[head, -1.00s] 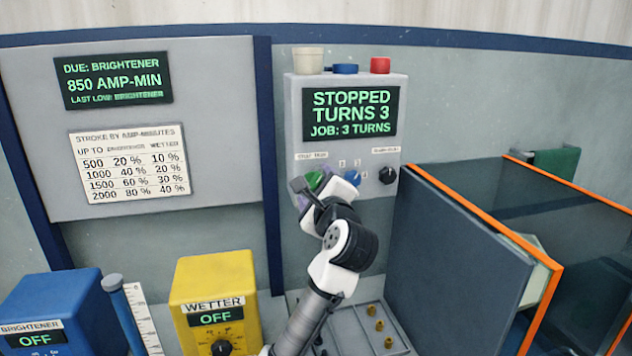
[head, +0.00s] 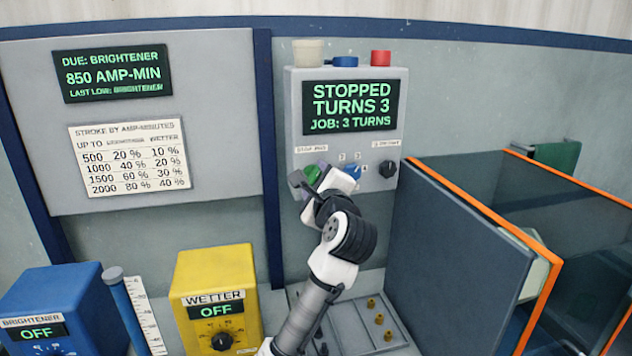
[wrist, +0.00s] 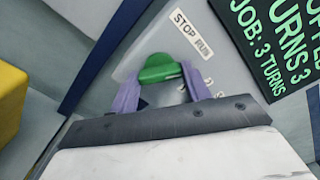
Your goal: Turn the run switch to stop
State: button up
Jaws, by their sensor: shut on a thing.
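The run switch is a green knob under a STOP/RUN label on the grey control box (head: 294,110). In the wrist view the green knob (wrist: 160,68) sits between the two purple fingers of my gripper (wrist: 160,84), which are shut on it. In the head view the knob (head: 311,174) shows at the left of the panel, partly covered by my gripper (head: 305,182). The box's display (head: 350,107) reads STOPPED, TURNS 3, JOB: 3 TURNS. The knob's exact pointing is hard to tell.
A blue knob (head: 352,172) and a black knob (head: 387,168) are on the same panel to the right. A yellow WETTER box (head: 215,270) and a blue BRIGHTENER box (head: 75,300) stand lower left. An orange-edged tank (head: 545,280) is at right.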

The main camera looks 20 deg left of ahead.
jog(key=n+b, duration=0.1)
jog(key=n, duration=0.5)
jog(key=shift+f+b, duration=0.1)
jog(key=shift+b, duration=0.3)
jog(key=n, duration=0.4)
jog(key=shift+n, duration=0.3)
jog(key=shift+n+b, duration=0.35)
jog(key=shift+n, duration=0.95)
jog(key=o, duration=1)
